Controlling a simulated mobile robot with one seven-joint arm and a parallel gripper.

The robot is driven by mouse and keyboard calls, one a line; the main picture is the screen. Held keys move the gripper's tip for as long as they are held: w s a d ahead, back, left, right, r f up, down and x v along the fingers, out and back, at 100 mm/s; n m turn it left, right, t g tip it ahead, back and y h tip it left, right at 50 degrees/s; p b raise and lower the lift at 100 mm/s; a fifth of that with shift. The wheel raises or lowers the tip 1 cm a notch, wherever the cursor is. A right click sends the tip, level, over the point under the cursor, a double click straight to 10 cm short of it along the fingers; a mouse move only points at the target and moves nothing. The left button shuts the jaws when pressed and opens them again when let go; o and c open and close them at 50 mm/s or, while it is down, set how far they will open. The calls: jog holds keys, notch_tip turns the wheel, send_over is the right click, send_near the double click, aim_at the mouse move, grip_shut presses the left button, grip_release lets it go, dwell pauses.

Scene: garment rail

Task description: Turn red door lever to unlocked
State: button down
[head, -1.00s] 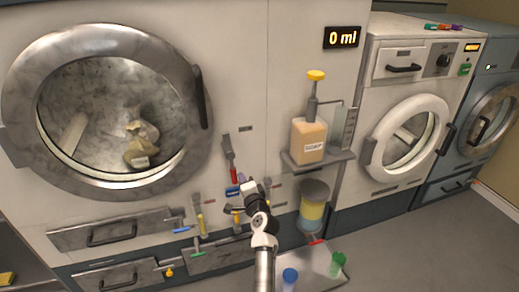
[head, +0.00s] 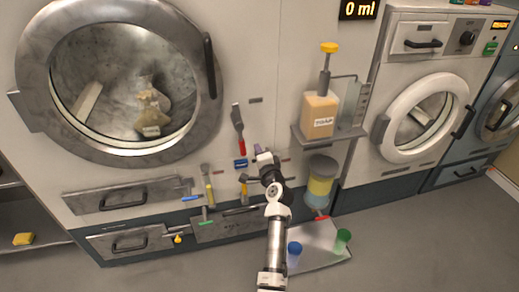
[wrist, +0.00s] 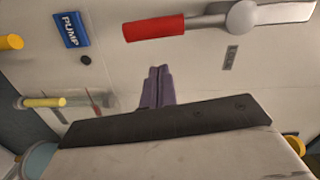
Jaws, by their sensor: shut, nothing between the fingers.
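The red door lever (head: 238,118) is on the white machine front, right of the big round door. It hangs roughly upright in the head view, with grey metal above and a red grip below. In the wrist view its red grip (wrist: 154,28) lies across the top, joined to a grey round hub at its right. My gripper (head: 258,149) is to the right of and below the lever, apart from it. Its purple-grey fingers (wrist: 158,74) are shut together and empty. Any mark for the unlocked position is not readable.
A blue PUMP label (wrist: 72,29) sits near the lever. A floor tray (head: 318,240) holds blue and green cups.

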jog(key=d+b+v, duration=0.1)
jog(key=v, duration=0.9)
jog(key=shift+b, duration=0.3)
jog(key=shift+d+r, duration=0.1)
